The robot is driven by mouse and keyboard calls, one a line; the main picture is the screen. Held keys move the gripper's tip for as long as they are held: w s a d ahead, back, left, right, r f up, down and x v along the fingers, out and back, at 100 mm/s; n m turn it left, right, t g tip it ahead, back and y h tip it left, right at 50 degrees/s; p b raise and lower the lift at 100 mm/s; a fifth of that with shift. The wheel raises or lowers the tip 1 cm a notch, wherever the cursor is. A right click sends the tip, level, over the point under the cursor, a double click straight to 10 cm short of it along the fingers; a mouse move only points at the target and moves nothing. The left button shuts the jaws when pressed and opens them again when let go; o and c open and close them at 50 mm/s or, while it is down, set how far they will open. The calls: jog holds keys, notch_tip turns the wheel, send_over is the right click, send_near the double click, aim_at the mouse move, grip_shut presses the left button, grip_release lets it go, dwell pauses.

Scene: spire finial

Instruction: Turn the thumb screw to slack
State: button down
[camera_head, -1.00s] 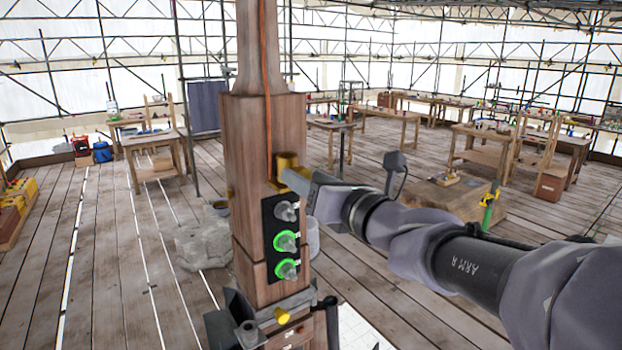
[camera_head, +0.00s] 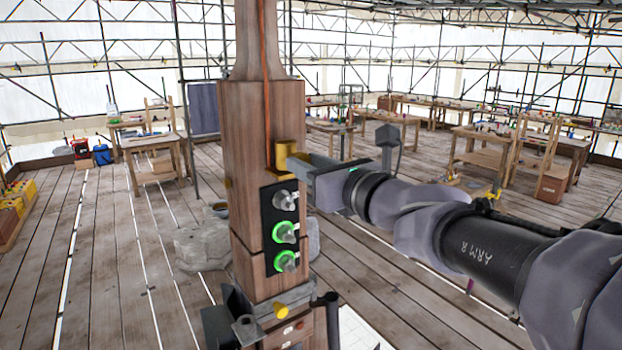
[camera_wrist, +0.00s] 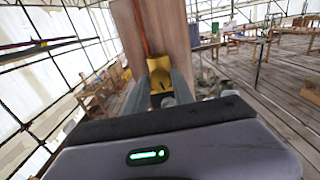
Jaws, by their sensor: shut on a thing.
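A brass-coloured bracket (camera_head: 285,150) sits on the face of the wooden spire post (camera_head: 262,115), where an orange cord runs down to it. My gripper (camera_head: 295,162) reaches in from the right with its fingertips at the bracket. In the wrist view, my gripper (camera_wrist: 161,68) has its two grey fingers closed around a yellow brass piece, the thumb screw (camera_wrist: 162,84). The fingers cover much of the screw, so its exact turn cannot be read. The bracket also shows beyond the fingertips in the wrist view (camera_wrist: 127,73).
A black panel (camera_head: 268,238) below the bracket carries three grey knobs, the lower two ringed in green light. A yellow knob (camera_head: 281,310) sits on a metal collar lower on the post. Workbenches (camera_head: 485,150) stand well behind. The plank floor (camera_head: 110,260) at left is largely clear.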

jog(key=shift+f+n+b, duration=0.1)
jog(key=shift+n+b, duration=12.7)
jog(key=shift+n, duration=3.5)
jog(key=c, duration=1.1)
grip_release()
jog(key=shift+o, duration=0.2)
